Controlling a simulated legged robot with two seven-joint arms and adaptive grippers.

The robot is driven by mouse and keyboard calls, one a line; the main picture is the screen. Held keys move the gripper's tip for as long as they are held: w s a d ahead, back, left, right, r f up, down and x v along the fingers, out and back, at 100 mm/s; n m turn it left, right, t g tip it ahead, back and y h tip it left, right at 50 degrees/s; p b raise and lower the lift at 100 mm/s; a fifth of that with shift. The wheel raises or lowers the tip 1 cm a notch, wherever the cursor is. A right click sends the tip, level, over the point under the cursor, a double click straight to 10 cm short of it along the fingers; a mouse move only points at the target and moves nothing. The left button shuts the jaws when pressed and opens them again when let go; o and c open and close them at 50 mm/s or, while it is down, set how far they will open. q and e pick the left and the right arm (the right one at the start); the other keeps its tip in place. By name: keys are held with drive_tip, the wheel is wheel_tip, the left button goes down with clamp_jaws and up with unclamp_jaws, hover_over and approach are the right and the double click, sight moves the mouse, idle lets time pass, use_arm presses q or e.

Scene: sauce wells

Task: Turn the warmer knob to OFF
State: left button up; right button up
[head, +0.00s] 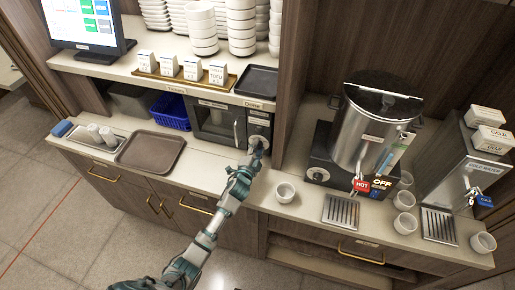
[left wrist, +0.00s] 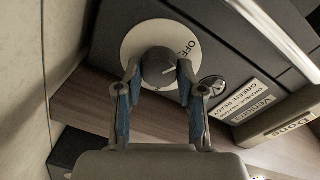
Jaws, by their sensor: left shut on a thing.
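The warmer (head: 213,122) is a dark box with a window and a handle, set under the counter shelf. Its grey round knob (left wrist: 159,69) sits on a white dial plate (left wrist: 133,42) marked OFF. A light pointer line shows on the knob, and OFF is at the upper right of the plate. My left gripper (left wrist: 157,80) has its two fingers closed on either side of the knob. In the head view my left gripper (head: 256,149) reaches the warmer's right-hand panel and hides part of the knob. My right gripper is in neither view.
A brown tray (head: 150,151) and a blue basket (head: 171,112) stand left of the warmer. A white cup (head: 285,192) stands on the counter to its right, before a steel urn (head: 372,125). Stacked bowls (head: 201,28) stand on the shelf above.

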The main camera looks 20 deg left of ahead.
use_arm(q)
drive_tip(key=shift+f, duration=0.4)
drive_tip(key=o, duration=1.1)
drive_tip(key=shift+o, duration=0.2)
drive_tip(key=shift+r, duration=0.1)
drive_tip(key=shift+r, duration=0.1)
drive_tip(key=s, duration=1.1)
drive_tip(key=shift+s+a+r, duration=0.15)
drive_tip(key=shift+s+a, duration=0.25)
